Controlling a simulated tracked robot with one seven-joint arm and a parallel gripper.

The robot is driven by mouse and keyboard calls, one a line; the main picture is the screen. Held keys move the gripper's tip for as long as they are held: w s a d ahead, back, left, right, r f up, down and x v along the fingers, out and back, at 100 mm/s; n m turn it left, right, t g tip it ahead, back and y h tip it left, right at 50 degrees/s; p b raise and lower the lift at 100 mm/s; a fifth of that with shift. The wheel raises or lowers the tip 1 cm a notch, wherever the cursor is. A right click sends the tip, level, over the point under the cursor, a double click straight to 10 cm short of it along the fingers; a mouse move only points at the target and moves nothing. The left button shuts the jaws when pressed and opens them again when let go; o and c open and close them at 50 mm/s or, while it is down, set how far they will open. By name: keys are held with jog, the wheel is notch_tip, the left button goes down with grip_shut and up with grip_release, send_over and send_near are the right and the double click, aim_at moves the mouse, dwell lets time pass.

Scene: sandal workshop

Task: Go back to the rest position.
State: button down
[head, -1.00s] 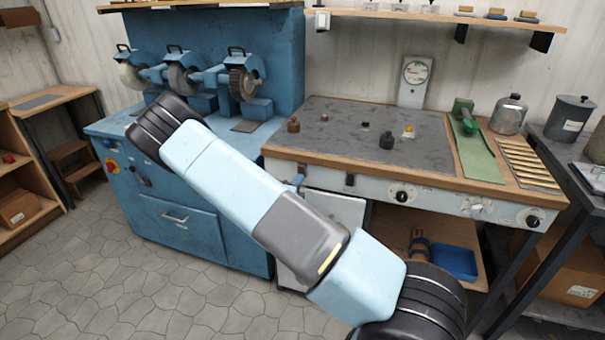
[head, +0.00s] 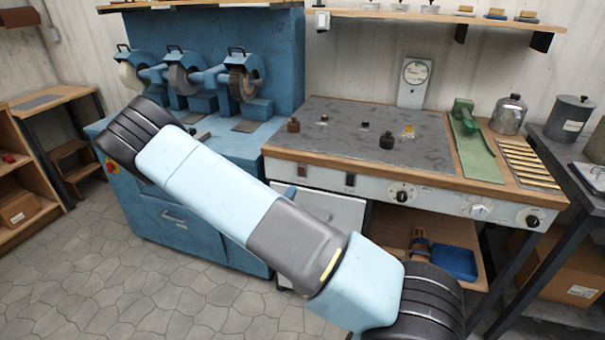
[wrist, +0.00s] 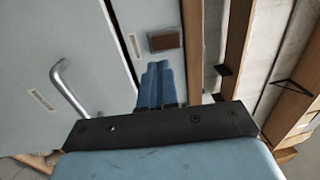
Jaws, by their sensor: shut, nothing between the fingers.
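My gripper (wrist: 160,85) shows in the wrist view with its two blue fingers shut together and nothing between them. Beyond the fingers are a grey cabinet front (wrist: 45,55) with a metal handle and a small brown panel piece. I cannot tell from the pictures how far the fingers are from the cabinet front.
A blue grinding machine (head: 230,40) stands behind my arm. A workbench (head: 480,185) with a grey top holds small dark weights (head: 387,142) and a green tool (head: 464,112). A dark side table (head: 560,150) is at right. Tiled floor (head: 90,260) is clear at lower left.

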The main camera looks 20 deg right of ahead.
dwell(0.3)
jog(key=s+d+r+m+g+h, duration=0.1)
jog(key=s+d+r+m+g, duration=0.65)
jog(key=m, duration=0.55)
jog(key=s+d+r+m+g, duration=0.4)
jog(key=s+r+m+g, duration=0.5)
jog(key=m, duration=0.5)
jog(key=s+a+r+m+t+y, duration=0.3)
jog(key=s+r+m+y, duration=0.3)
jog(key=s+r+m, duration=0.2)
jog(key=s+a+r+m+t+y, duration=0.3)
jog(key=s+a+r+m+y, duration=0.2)
jog(key=s+r+m, duration=0.4)
notch_tip(320, 180, up, 3)
jog(key=m+y, duration=0.1)
jog(key=m, duration=0.1)
jog(key=shift+a+m, duration=0.2)
jog(key=shift+m, duration=0.2)
